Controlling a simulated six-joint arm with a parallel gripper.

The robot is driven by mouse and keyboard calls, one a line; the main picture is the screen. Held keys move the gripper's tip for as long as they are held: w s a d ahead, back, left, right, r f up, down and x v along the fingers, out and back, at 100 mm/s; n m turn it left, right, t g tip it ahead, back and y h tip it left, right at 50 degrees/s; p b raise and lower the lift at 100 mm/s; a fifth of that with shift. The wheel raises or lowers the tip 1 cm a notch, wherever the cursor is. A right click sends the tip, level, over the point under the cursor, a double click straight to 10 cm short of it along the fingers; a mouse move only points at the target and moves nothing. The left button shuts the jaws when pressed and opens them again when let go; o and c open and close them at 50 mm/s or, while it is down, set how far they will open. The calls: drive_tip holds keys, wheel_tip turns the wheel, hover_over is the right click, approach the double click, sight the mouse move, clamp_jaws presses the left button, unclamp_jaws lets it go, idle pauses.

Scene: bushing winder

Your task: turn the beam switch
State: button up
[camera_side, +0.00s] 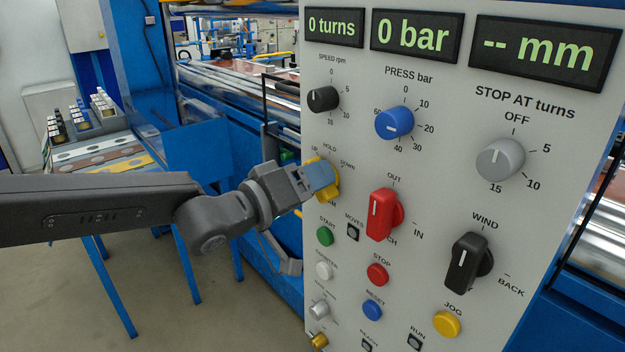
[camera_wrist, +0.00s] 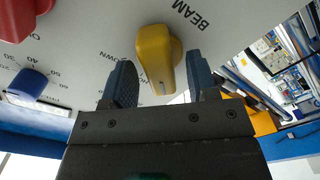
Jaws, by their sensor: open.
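The beam switch is a yellow knob (camera_wrist: 156,55) on the grey panel, with the word BEAM printed beside it in the wrist view. My gripper (camera_wrist: 160,72) is open, with one blue-grey finger on each side of the knob. Gaps show between the fingers and the knob in the wrist view. A pale mark shows on the knob's end nearest the gripper body. In the side view my gripper (camera_side: 321,177) covers most of the yellow switch (camera_side: 334,189). The UP, HOLD and DOWN labels lie around it, partly hidden.
A red OUT/IN switch (camera_side: 381,215) stands right of the beam switch. A green START button (camera_side: 325,236) is below, and a black speed knob (camera_side: 323,99) above. A blue press knob (camera_side: 394,123) is at upper right. The displays read 0 turns, 0 bar and -- mm.

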drive_tip(key=shift+w+d, duration=0.15)
drive_tip(key=shift+c, duration=0.4)
drive_tip(key=c, duration=0.8)
drive_tip(key=shift+c, duration=0.2)
drive_tip(key=m, duration=0.4)
drive_tip(key=shift+m, duration=2.4)
